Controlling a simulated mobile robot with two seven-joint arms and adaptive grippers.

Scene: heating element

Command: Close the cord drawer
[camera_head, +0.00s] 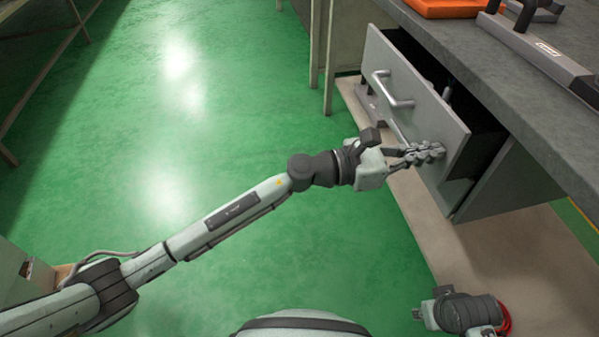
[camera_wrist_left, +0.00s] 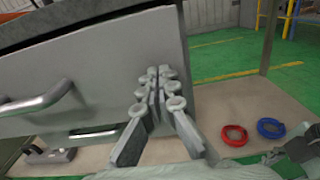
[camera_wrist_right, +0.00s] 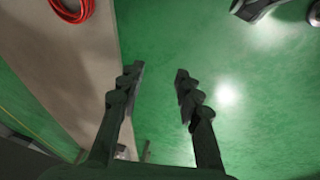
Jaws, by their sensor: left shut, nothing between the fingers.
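The cord drawer (camera_head: 415,98) is a grey box front with a silver bar handle (camera_head: 392,90). It stands pulled out from under the workbench, with a dark gap showing behind its front. My left gripper (camera_head: 425,153) is shut and empty, with its fingertips at the right part of the drawer front, away from the handle. In the left wrist view the shut fingers (camera_wrist_left: 160,90) overlap the front near its right edge; I cannot tell if they touch it. The handle shows at the left there (camera_wrist_left: 38,100). My right gripper (camera_wrist_right: 155,85) is open and empty, over the floor.
The grey workbench top (camera_head: 470,65) overhangs the drawer and carries an orange item (camera_head: 448,6) and a dark metal device (camera_head: 535,55). A red cord coil (camera_wrist_left: 234,135) and a blue one (camera_wrist_left: 271,128) lie on the beige strip below. Green floor on the left is clear.

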